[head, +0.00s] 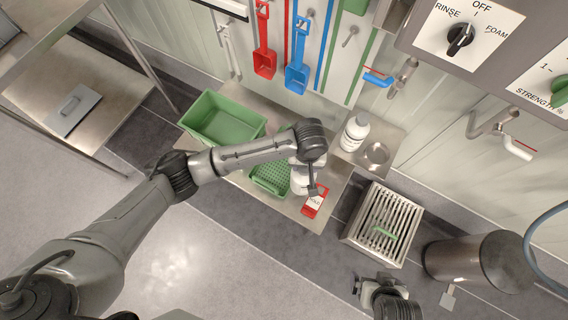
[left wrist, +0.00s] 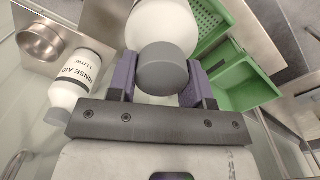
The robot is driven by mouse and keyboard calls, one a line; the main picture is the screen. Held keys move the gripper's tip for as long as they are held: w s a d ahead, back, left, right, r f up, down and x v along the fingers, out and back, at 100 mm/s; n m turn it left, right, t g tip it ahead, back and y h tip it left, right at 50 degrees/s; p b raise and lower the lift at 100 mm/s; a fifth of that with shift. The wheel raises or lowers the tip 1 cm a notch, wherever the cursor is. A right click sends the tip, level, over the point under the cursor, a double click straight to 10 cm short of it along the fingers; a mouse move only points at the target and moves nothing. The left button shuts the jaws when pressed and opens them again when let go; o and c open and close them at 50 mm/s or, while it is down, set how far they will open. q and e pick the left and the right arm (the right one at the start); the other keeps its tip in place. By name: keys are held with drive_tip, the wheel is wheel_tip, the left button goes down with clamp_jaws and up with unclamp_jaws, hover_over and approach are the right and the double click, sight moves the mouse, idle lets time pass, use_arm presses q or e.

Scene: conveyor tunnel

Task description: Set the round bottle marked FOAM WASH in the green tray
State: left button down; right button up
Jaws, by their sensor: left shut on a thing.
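A white round bottle with a grey cap (left wrist: 163,68) is between my left gripper's fingers (left wrist: 160,85). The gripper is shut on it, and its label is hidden. In the head view my left gripper (head: 305,162) is over the metal bench, partly covering the white bottle (head: 298,184). A shallow green perforated tray (head: 268,181) lies just left of the bottle; it also shows in the left wrist view (left wrist: 207,22). My right gripper (head: 368,288) is low in the head view, apart from the bench; its finger opening is unclear.
A white RINSE AID bottle (head: 353,132) stands on a side shelf beside a metal cup (head: 376,154). A deeper green bin (head: 222,120) stands left on the bench. A red HOLD tag (head: 315,202) lies near the front edge. A slatted metal box (head: 383,225) stands right.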

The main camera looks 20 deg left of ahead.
use_arm(q)
drive_tip(key=shift+w+a+r+n, duration=0.1)
drive_tip(key=shift+w+a+n, duration=0.1)
drive_tip(key=shift+w+n, duration=0.1)
drive_tip(key=shift+a, duration=0.35)
drive_tip(key=shift+w+a+n, duration=0.1)
drive_tip(key=shift+w+n, duration=0.05)
drive_tip(key=shift+n, duration=0.15)
drive_tip(key=shift+w+a+f+b, duration=0.1)
drive_tip(key=shift+a+f+b, duration=0.05)
drive_tip(key=shift+f+b, duration=0.2)
drive_tip(key=w+a+f+b, duration=0.4)
drive_tip(key=a+f+b, duration=0.2)
drive_tip(key=a+f, duration=0.3)
drive_tip(key=shift+w+a+f, duration=0.25)
drive_tip(key=shift+w+f, duration=0.15)
drive_tip(key=shift+f, duration=0.2)
use_arm(e)
wheel_tip(320, 180, down, 7)
drive_tip(key=shift+a+f, duration=0.15)
drive_tip(key=shift+a, duration=0.15)
